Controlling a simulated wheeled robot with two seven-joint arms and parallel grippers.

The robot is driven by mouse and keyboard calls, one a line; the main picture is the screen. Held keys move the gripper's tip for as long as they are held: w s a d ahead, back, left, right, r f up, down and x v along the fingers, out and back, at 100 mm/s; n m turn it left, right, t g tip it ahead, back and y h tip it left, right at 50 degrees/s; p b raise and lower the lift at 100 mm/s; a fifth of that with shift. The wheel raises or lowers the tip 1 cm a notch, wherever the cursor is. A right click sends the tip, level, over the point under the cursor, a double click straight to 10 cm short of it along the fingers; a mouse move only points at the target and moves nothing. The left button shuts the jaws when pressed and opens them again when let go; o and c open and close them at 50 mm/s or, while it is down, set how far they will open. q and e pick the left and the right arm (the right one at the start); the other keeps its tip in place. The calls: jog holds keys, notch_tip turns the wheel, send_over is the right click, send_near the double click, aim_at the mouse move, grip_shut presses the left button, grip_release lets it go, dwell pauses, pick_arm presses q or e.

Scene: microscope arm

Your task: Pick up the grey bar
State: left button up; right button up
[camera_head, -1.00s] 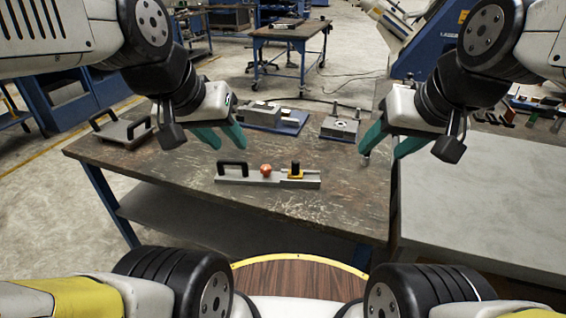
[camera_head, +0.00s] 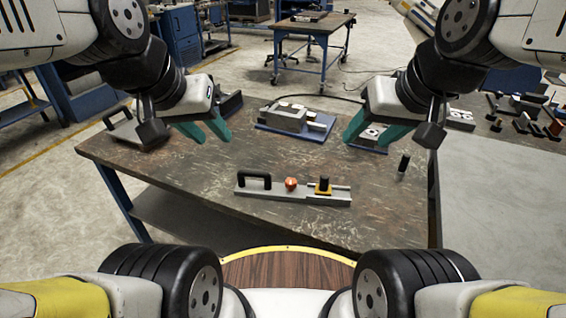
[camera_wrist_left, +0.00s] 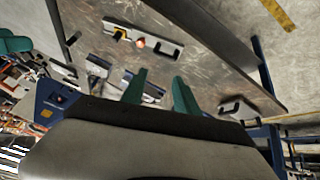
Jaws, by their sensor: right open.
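The grey bar (camera_head: 310,201) lies flat on the near part of the dark worktable (camera_head: 200,178). It carries a black arched handle at its left end, a red knob in the middle and a yellow clamp with a black knob towards the right. It also shows in the left wrist view (camera_wrist_left: 165,46), at the top. My left gripper (camera_head: 216,140) is open and empty, above the table and behind and left of the bar. Its two teal fingers also show in the left wrist view (camera_wrist_left: 158,88). My right gripper (camera_head: 364,143) is open and empty, behind and right of the bar.
A plate with a black handle (camera_head: 124,130) is at the table's left. A blue-based fixture (camera_head: 295,120) stands at the back middle; another is partly hidden behind my right gripper. A small black cylinder (camera_head: 403,165) stands at the right. The table around the bar is clear.

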pick_arm(q)
jog(key=shift+a, duration=0.2)
jog(key=o, duration=0.3)
jog(key=shift+w, duration=0.2)
jog(key=o, duration=0.4)
jog(key=shift+w, duration=0.25)
jog(key=o, duration=0.4)
jog(key=w+f+n+g, duration=0.1)
jog(key=w, duration=0.1)
jog(key=w+d+f+n+g, duration=0.1)
jog(key=w+f+n, duration=0.1)
jog(key=w, duration=0.1)
jog(key=w+d+f+n, duration=0.1)
jog(key=w+n, duration=0.1)
jog(key=w, duration=0.1)
jog(key=shift+w+d+f+g, duration=0.15)
jog(key=shift+w+g, duration=0.1)
jog(key=shift+g, duration=0.15)
jog(key=n+g+y, duration=0.2)
jog(key=n+g, duration=0.2)
jog(key=n, duration=0.5)
send_over(266, 182)
jog(key=w, duration=0.1)
notch_tip(266, 182, down, 18)
jog(key=shift+d+f, duration=0.15)
jog(key=shift+w+f, duration=0.15)
jog(key=shift+f, duration=4)
